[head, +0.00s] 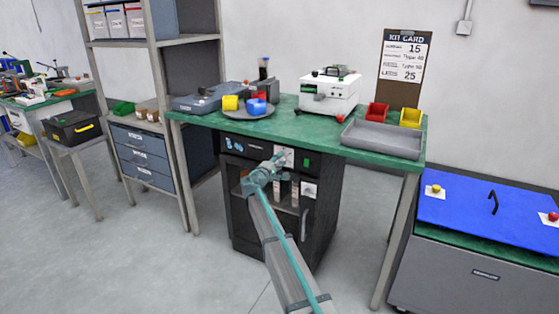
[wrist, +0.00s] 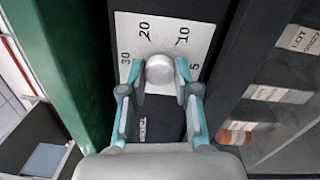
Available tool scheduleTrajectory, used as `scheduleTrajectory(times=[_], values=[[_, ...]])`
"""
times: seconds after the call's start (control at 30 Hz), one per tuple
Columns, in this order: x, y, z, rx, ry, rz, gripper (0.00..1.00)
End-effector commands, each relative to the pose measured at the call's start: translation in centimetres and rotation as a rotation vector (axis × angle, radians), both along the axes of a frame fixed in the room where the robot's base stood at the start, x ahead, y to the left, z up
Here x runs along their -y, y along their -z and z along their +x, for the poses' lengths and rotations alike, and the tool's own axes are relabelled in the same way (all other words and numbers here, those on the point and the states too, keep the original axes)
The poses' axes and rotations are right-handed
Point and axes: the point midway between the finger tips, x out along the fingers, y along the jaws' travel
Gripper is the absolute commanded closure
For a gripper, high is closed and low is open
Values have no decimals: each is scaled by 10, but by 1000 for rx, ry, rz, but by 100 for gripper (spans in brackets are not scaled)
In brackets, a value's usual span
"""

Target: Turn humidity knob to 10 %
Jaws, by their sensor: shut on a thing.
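The knob (wrist: 158,68) is a round silver-grey cap on a white dial plate (wrist: 196,36) marked 30, 20, 10 and 5. My gripper (wrist: 158,74) is shut on the knob, with one teal fingertip on each side of it. I cannot make out a pointer on the knob, so its setting is unclear. In the head view my gripper (head: 277,160) reaches the front of the dark cabinet (head: 237,222) under the green bench. The dial plate (head: 289,155) shows there just behind the fingers, and the knob is hidden.
The green bench top (head: 290,128) overhangs the cabinet. A door handle (head: 304,226) stands out at the cabinet's right. In the wrist view, shelves with labelled items (wrist: 283,94) lie to the right. A grey tray (head: 382,138) sits on the bench. The floor in front is clear.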

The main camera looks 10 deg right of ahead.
Motion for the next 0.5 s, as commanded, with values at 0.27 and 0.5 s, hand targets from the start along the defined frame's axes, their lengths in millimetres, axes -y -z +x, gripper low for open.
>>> scheduleTrajectory(times=[0.27,0.5], values=[[0,0,-1,-56,1,-77,100],[0,0,-1,-66,0,-92,100]])
